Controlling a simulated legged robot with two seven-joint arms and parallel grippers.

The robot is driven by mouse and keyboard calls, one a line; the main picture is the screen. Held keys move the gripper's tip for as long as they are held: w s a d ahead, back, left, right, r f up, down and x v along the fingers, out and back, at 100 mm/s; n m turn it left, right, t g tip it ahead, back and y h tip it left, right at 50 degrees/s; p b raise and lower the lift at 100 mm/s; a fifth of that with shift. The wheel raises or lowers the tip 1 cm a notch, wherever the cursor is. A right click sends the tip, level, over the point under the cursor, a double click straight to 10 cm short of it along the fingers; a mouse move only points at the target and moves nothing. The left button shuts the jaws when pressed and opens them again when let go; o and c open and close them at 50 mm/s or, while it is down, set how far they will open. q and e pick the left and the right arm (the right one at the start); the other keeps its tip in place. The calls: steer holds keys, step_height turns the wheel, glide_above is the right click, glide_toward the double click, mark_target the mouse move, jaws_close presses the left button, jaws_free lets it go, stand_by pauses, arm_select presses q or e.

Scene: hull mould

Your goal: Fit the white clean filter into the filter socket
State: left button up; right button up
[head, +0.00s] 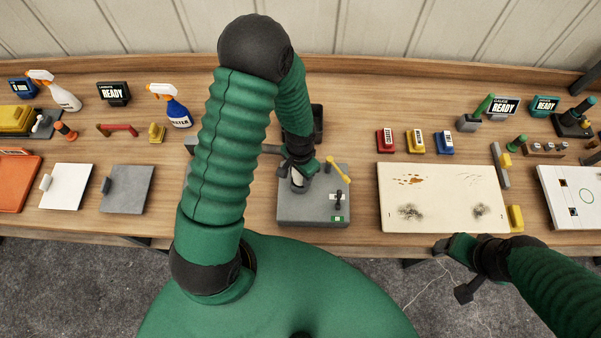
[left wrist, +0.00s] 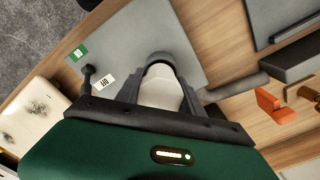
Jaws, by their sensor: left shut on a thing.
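The white filter (left wrist: 160,93) is between the fingers of my left gripper (left wrist: 160,98), which is shut on it. In the head view my left gripper (head: 299,176) is over the back left part of a grey unit (head: 308,212), with a little of the white filter (head: 297,181) showing. A dark rounded rim (left wrist: 159,60), which looks like the filter socket, is right at the filter's far end. I cannot tell how deep the filter sits in it. My right gripper (head: 457,268) is at the table's front edge, and its jaws are unclear.
The grey unit carries a yellow lever (head: 338,169) and a small black handle (head: 338,197). A cream stained panel (head: 441,190) lies to its right. A grey plate (head: 127,190) and spray bottles (head: 172,108) are to the left. My left arm hides part of the table.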

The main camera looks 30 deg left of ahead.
steer(key=shift+f+b, duration=0.35)
stand_by(0.6)
steer(key=shift+r, duration=0.15)
steer(key=shift+r+p, duration=0.4)
steer(key=shift+p, duration=0.1)
steer(key=shift+f, duration=0.15)
stand_by(1.9)
steer(key=shift+r+p, duration=0.35)
steer(key=shift+r, duration=0.15)
steer(key=shift+f, duration=0.25)
stand_by(2.0)
steer(key=shift+r, duration=0.5)
steer(key=shift+f, duration=0.45)
stand_by(0.6)
